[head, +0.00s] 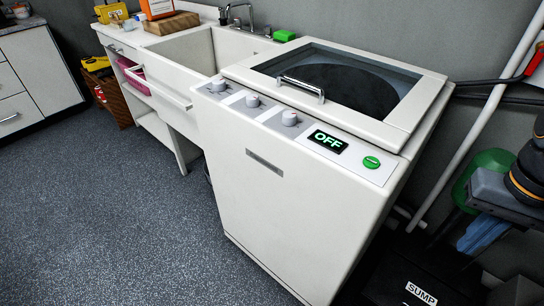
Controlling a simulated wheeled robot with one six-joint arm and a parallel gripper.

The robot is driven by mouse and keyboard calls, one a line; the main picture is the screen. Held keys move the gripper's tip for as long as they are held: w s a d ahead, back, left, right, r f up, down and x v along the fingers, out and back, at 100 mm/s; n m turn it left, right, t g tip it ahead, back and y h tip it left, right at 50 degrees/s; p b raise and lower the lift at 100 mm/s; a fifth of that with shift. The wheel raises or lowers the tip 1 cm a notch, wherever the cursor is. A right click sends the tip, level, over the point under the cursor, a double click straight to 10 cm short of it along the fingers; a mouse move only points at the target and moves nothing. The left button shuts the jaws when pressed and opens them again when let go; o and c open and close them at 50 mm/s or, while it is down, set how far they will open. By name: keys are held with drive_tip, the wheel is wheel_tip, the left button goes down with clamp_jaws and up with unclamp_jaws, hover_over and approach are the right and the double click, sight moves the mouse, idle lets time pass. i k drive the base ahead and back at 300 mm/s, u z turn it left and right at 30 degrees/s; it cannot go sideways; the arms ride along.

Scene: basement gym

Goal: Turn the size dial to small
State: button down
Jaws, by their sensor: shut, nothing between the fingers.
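A white top-loading washing machine (270,215) stands in the middle of the head view. Its front control panel carries three round white dials in a row: a left dial (219,86), a middle dial (252,100) and a right dial (290,118). The labels around them are too small to read, so I cannot tell which is the size dial or where each points. A display (328,141) on the panel reads OFF in green. A round green button (371,162) is to its right. The lid (420,105), with a metal handle, is shut. My gripper is not in view.
A white sink (185,55) and a shelf unit adjoin the machine on the left. A wooden block (172,23) and boxes stand on the counter. A white pipe (470,130) and a black box marked SUMP (400,285) are at right. The floor (110,220) at front left is clear.

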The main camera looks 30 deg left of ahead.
sight(289, 117)
drive_tip(key=u, duration=1.05)
drive_tip(key=k, duration=1)
drive_tip(key=u, duration=1.35)
drive_tip(key=i, duration=1.3)
drive_tip(key=z, duration=2.2)
